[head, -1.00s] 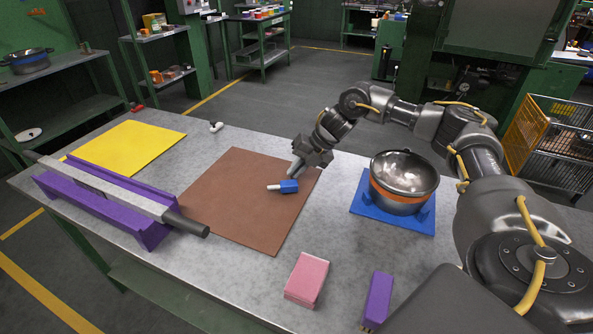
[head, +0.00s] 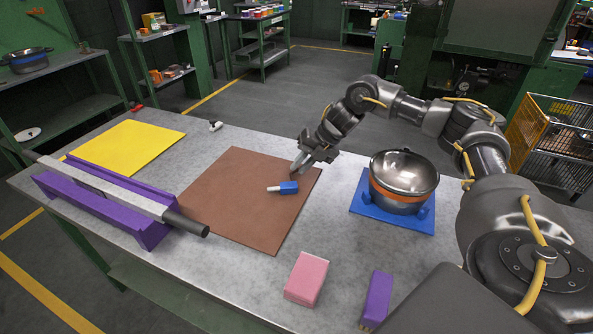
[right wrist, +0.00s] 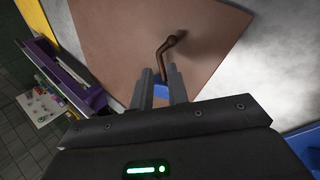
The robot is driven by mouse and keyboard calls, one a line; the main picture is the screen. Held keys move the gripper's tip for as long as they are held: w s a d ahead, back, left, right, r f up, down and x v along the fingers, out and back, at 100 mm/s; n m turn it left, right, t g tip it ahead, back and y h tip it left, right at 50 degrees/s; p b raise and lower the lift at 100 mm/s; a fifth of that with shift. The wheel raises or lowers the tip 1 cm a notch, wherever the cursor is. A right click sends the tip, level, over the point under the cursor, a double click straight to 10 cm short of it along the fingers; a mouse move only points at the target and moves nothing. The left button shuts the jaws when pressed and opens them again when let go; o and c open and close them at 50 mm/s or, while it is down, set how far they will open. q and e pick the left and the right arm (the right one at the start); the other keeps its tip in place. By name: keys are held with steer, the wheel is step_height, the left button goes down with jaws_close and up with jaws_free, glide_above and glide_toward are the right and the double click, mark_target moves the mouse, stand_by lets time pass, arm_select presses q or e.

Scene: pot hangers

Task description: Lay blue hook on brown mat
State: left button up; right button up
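The blue hook (head: 288,187) lies on the brown mat (head: 235,205), near the mat's right side, with its pale rod pointing left. In the right wrist view, its blue block (right wrist: 161,90) shows between and beyond my fingers, and its rod (right wrist: 164,50) looks brown and bent over the mat (right wrist: 110,45). My left gripper is not in view.
A steel pot (head: 403,180) with an orange band stands on a blue mat (head: 400,219) to the right. A purple rack (head: 105,208) with a grey bar is at left, beside a yellow mat (head: 128,146). Pink (head: 306,279) and purple (head: 377,298) blocks sit in front.

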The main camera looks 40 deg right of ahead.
steer(key=v, duration=0.9)
steer(key=shift+r, duration=0.25)
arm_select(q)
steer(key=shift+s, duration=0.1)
